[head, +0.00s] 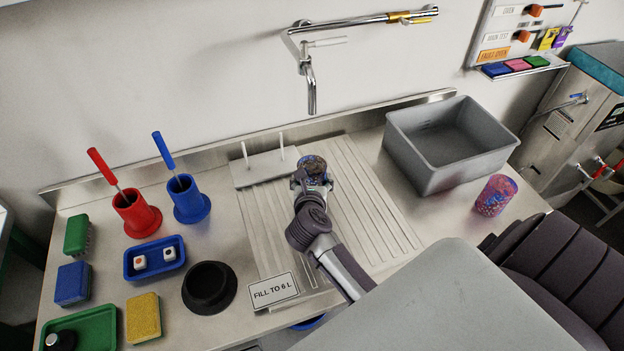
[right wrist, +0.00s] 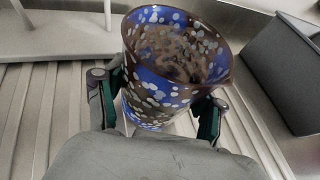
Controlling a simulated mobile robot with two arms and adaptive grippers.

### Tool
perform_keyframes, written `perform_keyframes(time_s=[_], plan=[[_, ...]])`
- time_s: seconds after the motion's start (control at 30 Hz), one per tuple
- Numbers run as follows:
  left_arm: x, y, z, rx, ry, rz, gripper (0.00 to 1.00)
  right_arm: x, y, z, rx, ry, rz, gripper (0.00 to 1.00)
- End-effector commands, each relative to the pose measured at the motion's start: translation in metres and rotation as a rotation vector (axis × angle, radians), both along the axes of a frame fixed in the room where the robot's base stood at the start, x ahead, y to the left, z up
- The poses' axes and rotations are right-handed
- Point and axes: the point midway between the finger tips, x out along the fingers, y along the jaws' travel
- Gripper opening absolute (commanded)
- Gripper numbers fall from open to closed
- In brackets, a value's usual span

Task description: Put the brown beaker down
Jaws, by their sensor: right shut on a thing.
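The brown beaker (head: 313,162), speckled with blue and white, is at the far part of the ribbed draining board (head: 365,215). In the right wrist view the brown beaker (right wrist: 178,65) is upright with its open mouth up. My right gripper (head: 312,182) is shut around it, with one finger on each side; the right wrist view also shows the gripper (right wrist: 155,110). The beaker's base is largely hidden, so I cannot tell whether it touches the board. My left gripper is not in view.
A white rack with two pegs (head: 262,168) stands close behind and left of the beaker. A grey basin (head: 450,150) and a pink speckled beaker (head: 495,195) are to the right. Red (head: 138,215) and blue (head: 190,202) holders stand left. The ribbed board right of my gripper is clear.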

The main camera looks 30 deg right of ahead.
Motion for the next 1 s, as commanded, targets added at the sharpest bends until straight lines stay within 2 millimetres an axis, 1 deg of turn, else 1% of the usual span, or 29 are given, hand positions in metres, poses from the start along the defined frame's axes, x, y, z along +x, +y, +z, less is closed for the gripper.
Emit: perform_keyframes(time_s=[0.27, 0.4, 0.43, 0.5, 0.57, 0.83, 0.93, 1.0], plan=[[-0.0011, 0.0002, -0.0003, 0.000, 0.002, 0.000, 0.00, 0.0000, -0.0002, -0.0018, 0.000, -0.002, 0.001, 0.25], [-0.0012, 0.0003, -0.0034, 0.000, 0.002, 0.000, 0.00, 0.0000, -0.0002, -0.0064, 0.000, -0.002, 0.001, 0.25], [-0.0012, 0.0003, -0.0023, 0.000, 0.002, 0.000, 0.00, 0.0001, -0.0003, -0.0050, 0.000, -0.002, 0.001, 0.74], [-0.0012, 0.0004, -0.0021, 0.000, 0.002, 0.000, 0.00, 0.0000, -0.0004, -0.0049, 0.000, -0.001, 0.000, 0.86], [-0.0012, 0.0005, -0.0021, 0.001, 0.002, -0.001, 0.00, 0.0000, -0.0004, -0.0049, 0.000, -0.001, 0.000, 0.94], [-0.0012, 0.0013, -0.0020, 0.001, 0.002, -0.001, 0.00, 0.0000, -0.0004, -0.0046, 0.000, -0.001, 0.000, 0.94], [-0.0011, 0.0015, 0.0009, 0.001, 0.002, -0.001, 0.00, 0.0001, -0.0005, -0.0004, -0.001, -0.002, 0.000, 0.94], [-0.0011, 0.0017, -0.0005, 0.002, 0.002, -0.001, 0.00, -0.0042, 0.0033, 0.0001, 0.001, -0.001, 0.001, 0.94]])
